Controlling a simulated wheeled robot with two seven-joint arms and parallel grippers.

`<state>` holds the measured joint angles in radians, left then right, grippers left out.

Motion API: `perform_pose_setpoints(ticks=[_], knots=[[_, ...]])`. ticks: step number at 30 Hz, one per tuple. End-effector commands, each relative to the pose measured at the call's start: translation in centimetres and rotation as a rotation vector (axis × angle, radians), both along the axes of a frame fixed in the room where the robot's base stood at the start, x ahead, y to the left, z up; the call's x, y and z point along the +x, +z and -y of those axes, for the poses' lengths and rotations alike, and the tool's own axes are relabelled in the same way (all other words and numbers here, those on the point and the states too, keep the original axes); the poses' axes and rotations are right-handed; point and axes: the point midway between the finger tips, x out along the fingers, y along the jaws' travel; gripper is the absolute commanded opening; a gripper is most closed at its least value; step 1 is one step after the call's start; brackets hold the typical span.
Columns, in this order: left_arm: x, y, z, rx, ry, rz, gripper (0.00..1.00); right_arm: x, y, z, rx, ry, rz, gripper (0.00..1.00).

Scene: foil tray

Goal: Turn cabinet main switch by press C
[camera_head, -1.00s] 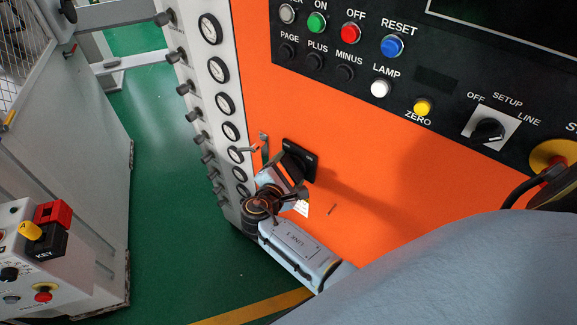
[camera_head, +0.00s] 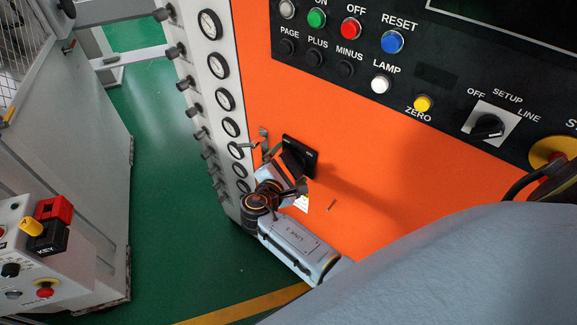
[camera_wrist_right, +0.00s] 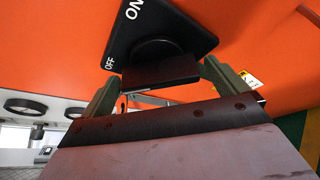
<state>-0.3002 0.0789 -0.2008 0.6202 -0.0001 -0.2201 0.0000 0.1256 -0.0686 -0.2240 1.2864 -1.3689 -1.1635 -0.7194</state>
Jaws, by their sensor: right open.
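The cabinet main switch is a black plate with a protruding handle on the orange cabinet front (camera_head: 380,180). In the head view its plate (camera_head: 308,151) shows just beyond my right gripper (camera_head: 283,163). In the right wrist view the switch plate (camera_wrist_right: 185,28) carries the white words ON and OFF, and its dark handle (camera_wrist_right: 160,72) sticks out toward the camera. My right gripper (camera_wrist_right: 160,84) is open, with one finger on each side of the handle. I cannot tell whether either finger touches it. My left gripper is not in view.
A column of gauges (camera_head: 226,99) with knobs runs beside the orange panel. A black control panel (camera_head: 435,77) with buttons and a rotary selector (camera_head: 487,126) is above right. A grey console (camera_head: 15,270) with a key switch stands at left; green floor (camera_head: 165,200) lies between.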

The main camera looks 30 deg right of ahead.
Motion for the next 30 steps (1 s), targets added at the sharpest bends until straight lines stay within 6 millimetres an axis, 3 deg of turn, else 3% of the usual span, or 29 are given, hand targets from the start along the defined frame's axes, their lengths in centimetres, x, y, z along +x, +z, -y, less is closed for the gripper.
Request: perform_pose_setpoints(ticks=[5, 18, 30], knots=[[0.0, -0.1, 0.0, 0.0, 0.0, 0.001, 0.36, -1.2, 0.5, -1.8, 0.003, 0.003, 0.0, 0.98], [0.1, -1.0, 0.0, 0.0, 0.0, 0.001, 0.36, -6.4, 3.0, -8.9, 0.004, 0.0, -0.001, 0.98], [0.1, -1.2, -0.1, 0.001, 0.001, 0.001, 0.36, -7.4, 3.7, -10.4, 0.001, 0.001, 0.0, 0.98]])
